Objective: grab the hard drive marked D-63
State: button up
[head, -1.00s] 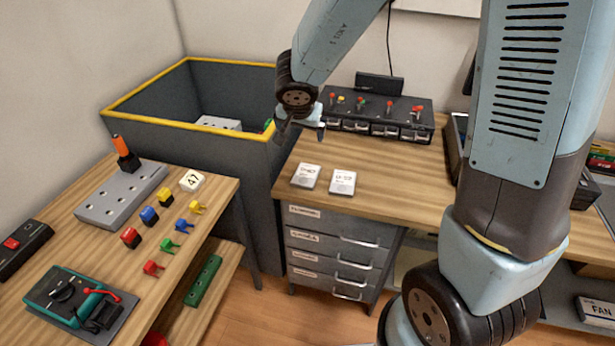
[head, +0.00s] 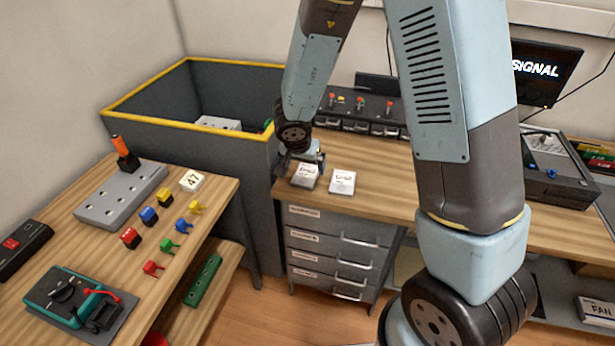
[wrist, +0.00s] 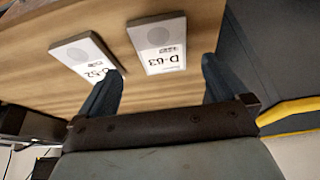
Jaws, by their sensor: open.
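The hard drive marked D-63 (wrist: 158,47) is a flat white block lying on the wooden desk. In the head view it is the left one of two drives (head: 304,178), close under my gripper (head: 303,160). In the wrist view my gripper (wrist: 162,72) has its two dark fingers spread apart. D-63 sits between and beyond their tips, with nothing held. A second white drive (wrist: 85,57), its label reading like D-52, lies beside D-63 and is partly covered by one finger. In the head view it is the right one (head: 342,181).
A dark bin with a yellow rim (head: 190,122) stands left of the desk. A device with red knobs (head: 362,115) is at the desk's back. A drawer unit (head: 340,240) is under the front. A separate left table (head: 150,235) holds colored plugs and a meter.

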aim_at(306, 175)
jog(key=shift+a+x, duration=0.2)
jog(key=shift+x, duration=2.45)
jog(key=shift+d, duration=0.1)
jog(key=c, duration=1.2)
